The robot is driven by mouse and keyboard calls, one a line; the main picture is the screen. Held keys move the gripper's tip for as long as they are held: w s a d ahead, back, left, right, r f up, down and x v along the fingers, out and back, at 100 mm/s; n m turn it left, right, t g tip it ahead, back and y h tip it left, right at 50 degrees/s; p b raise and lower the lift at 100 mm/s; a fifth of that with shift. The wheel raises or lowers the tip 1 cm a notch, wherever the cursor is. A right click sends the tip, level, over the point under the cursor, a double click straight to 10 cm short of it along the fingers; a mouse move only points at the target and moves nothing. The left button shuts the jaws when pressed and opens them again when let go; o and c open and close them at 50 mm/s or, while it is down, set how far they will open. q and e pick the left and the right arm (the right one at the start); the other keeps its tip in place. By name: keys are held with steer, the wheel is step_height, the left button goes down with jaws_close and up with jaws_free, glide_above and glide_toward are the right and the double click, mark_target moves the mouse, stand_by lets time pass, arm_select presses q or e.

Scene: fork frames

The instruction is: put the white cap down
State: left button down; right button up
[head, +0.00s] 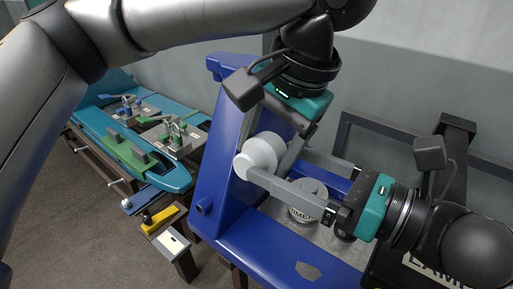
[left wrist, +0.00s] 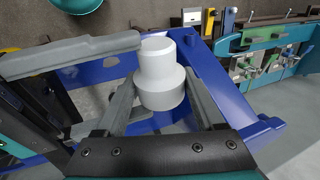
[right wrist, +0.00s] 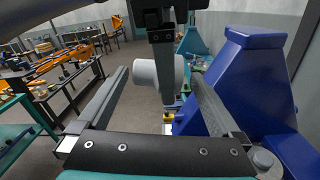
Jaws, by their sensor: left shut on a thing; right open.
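The white cap (head: 262,152) is a stepped cylinder, held in the air beside the blue fixture's upright wall. My left gripper (head: 283,160) comes down from above and is shut on it. The left wrist view shows the cap (left wrist: 160,75) between the left fingers. My right gripper (head: 270,168) comes in from the right and is open, with its fingertips close to the cap. In the right wrist view the cap (right wrist: 146,73) shows between the spread right fingers, partly hidden by a left finger. I cannot tell whether the right fingers touch it.
The blue fixture (head: 222,150) has a metal plate (head: 335,240) below the grippers. A lettered round white part (head: 303,207) sits there, partly covered by the right finger. A teal bench (head: 110,85) with green clamps stands at left. A dark frame (head: 400,140) stands behind at right.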

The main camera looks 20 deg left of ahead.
mark_target(257, 151)
steer(key=shift+x, duration=2.6)
steer(key=shift+c, duration=0.2)
steer(key=shift+w+d, duration=0.15)
steer(key=c, duration=1.1)
arm_select(q)
steer(key=shift+c, duration=1.8)
jaws_free()
steer(key=o, duration=0.4)
steer(key=shift+c, duration=0.2)
steer(key=shift+r, duration=0.1)
